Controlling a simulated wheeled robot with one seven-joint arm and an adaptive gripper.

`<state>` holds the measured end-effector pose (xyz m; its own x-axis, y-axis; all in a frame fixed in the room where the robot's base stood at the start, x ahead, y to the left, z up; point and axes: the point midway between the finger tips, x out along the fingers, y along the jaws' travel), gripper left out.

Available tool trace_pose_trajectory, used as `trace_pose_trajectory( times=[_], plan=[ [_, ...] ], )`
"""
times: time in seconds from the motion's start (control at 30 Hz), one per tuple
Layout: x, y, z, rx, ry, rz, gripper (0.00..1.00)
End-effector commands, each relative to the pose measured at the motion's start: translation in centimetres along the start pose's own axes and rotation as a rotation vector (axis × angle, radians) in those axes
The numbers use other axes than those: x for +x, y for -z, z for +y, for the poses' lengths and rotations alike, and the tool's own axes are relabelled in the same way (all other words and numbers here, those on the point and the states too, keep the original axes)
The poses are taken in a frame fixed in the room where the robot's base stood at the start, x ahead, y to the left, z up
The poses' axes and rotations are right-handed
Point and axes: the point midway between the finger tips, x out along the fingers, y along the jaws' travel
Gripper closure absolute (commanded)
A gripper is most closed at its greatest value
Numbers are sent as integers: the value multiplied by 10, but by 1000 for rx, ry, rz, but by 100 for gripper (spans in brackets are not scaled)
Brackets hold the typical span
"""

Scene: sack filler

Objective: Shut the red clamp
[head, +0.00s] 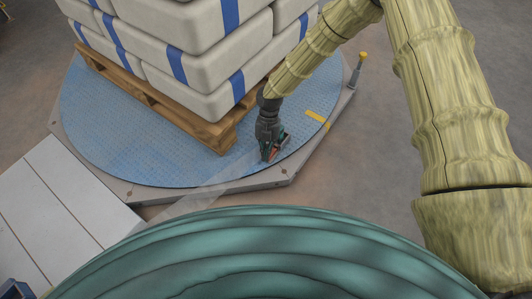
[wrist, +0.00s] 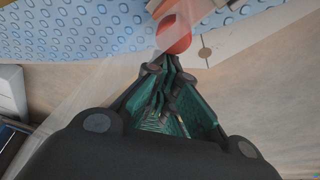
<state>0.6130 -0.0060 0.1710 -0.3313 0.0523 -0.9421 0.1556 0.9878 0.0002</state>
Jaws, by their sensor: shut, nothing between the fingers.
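A red rounded part (wrist: 174,34), seemingly the red clamp's end, is just beyond my fingertips in the wrist view. A band of clear film partly covers it, and the rest of the clamp is hidden. My gripper (wrist: 172,64) is shut and empty, its tips close to the red part; I cannot tell whether they touch. In the head view my gripper (head: 272,150) points down at the front edge of the blue turntable, with a small reddish patch at its fingers. Whether the clamp is open or shut cannot be seen.
A wooden pallet (head: 170,108) stacked with white, blue-banded sacks (head: 160,45) stands on the blue round turntable (head: 100,125), close to my gripper. Clear film (head: 205,188) stretches from the gripper area to the lower left. A yellow-capped post (head: 358,70) stands right. Floor at right is clear.

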Motion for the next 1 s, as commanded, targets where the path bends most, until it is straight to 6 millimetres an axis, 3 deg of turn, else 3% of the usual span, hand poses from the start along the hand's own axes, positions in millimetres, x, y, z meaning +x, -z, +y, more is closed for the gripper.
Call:
trace_pose_trajectory(
  times=[0.33,0.77,1.0],
  plan=[
    [-13,-35,-19,3,-1,0,100],
    [-13,-34,-20,2,0,-3,100],
    [-11,-18,-18,-2,1,1,100]
  ],
)
